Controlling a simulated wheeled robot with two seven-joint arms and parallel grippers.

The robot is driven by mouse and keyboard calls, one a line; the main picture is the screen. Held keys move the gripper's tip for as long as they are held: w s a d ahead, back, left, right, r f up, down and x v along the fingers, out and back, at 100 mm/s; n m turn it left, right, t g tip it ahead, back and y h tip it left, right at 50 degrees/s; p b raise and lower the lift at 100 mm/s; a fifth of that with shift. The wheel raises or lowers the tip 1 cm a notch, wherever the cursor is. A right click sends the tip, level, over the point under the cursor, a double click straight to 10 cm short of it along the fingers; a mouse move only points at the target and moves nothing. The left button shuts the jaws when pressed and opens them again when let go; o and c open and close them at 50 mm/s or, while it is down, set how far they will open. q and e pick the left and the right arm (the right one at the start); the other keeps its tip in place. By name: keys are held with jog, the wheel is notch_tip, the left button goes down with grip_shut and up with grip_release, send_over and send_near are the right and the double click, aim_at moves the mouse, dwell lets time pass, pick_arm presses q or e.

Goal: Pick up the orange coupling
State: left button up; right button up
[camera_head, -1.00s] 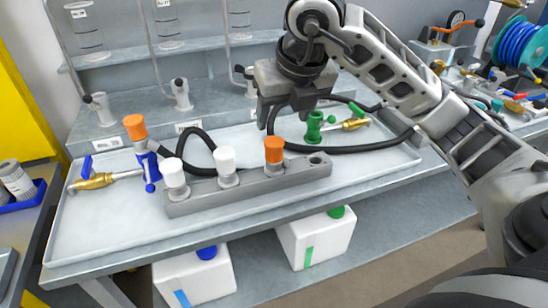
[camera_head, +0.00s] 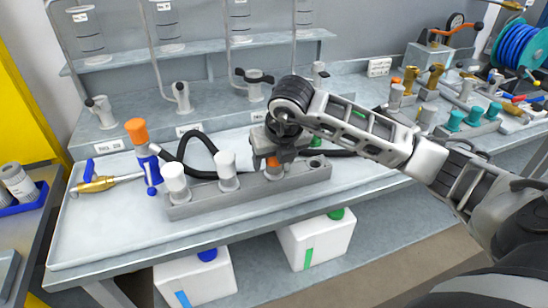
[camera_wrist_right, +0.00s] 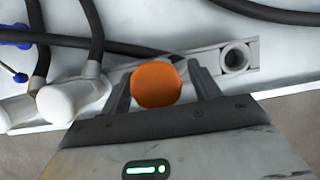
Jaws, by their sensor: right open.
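The orange coupling (camera_head: 273,163) stands upright in the grey rack (camera_head: 203,203), to the right of two white couplings (camera_head: 228,168). My right gripper (camera_head: 274,158) is over it from above and hides part of it in the head view. In the right wrist view the round orange top (camera_wrist_right: 157,84) lies between the two open fingers, one on each side. The left finger looks close to it; I cannot tell whether they touch. An empty hole (camera_wrist_right: 236,58) is at the rack's end. My left gripper is not in view.
A blue fitting with an orange top (camera_head: 136,131) and a brass valve (camera_head: 93,184) are left on the white tray (camera_head: 100,235). Black hoses (camera_head: 196,142) loop behind the rack. Metal taps (camera_head: 181,96) stand at the back.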

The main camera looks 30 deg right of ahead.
jog(key=shift+w+f, duration=0.25)
jog(key=shift+f, duration=0.3)
jog(key=c, duration=1.2)
jog(key=shift+r, duration=0.1)
jog(key=shift+r, duration=0.5)
notch_tip(320, 180, up, 2)
jog(key=shift+r, duration=0.2)
jog(key=s+a+r+b, duration=0.1)
jog(key=s+a+r, duration=0.2)
jog(key=s+r, duration=0.6)
jog(key=s, duration=0.4)
jog(key=shift+s+a+r, duration=0.2)
jog(key=shift+s+a, duration=0.05)
jog(key=shift+s, duration=0.05)
